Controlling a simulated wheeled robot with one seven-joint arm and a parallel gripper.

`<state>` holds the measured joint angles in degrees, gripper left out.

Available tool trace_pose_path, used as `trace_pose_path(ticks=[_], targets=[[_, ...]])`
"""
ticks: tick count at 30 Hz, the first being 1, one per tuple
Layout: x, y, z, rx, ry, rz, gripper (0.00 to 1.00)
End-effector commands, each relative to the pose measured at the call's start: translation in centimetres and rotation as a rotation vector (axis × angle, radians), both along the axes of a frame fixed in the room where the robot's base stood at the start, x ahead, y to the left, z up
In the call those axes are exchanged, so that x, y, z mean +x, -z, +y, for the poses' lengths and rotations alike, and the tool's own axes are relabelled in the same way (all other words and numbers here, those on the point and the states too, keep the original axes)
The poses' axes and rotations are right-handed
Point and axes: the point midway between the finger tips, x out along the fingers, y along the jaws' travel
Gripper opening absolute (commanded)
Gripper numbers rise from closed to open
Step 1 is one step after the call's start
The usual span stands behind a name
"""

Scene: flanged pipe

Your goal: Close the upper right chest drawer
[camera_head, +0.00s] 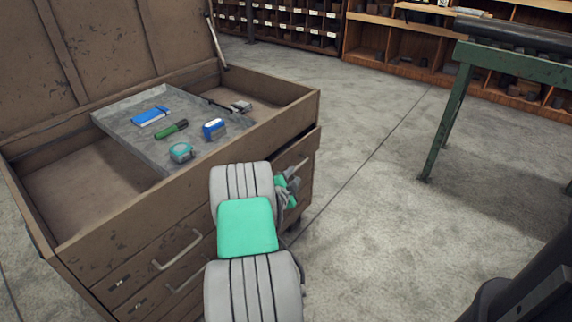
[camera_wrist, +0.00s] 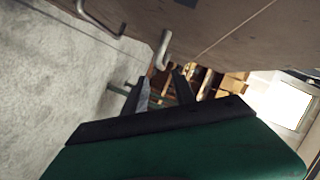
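The brown wooden chest (camera_head: 100,240) stands at the left with its lid raised. Its upper right drawer (camera_head: 309,145) juts out a little at the right end of the front, so it looks partly open. Its handle (camera_head: 297,167) shows just above my gripper. My gripper (camera_head: 289,185) is in front of the right-hand drawers, partly hidden behind my arm. In the wrist view my gripper (camera_wrist: 158,88) has its two dark fingers apart, with nothing seen between them. The chest front (camera_wrist: 225,25) and a metal handle (camera_wrist: 162,50) are close to the fingertips there; contact cannot be told.
A grey tray (camera_head: 115,120) with a blue box, a green tool and a tape measure lies in the chest top. Left drawer handles (camera_head: 178,250) stick out. A green-legged table (camera_head: 447,125) stands at the right. Bare concrete floor (camera_head: 370,200) lies between.

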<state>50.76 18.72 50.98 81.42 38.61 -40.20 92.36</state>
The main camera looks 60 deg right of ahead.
Motion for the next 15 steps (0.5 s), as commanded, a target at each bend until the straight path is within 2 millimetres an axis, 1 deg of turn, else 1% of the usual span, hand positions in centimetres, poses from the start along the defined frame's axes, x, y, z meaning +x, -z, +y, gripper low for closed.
trace_pose_path(ticks=[2, 5, 12, 15], targets=[[-0.1, 0.1, -0.2, 0.0, 0.001, 0.0, 0.33], [0.0, 0.5, -1.1, 0.002, 0.004, 0.001, 0.33], [0.5, 1.5, -5.6, 0.0, 0.007, 0.0, 0.33], [0.8, 1.8, -6.9, 0.002, 0.007, 0.001, 0.33]])
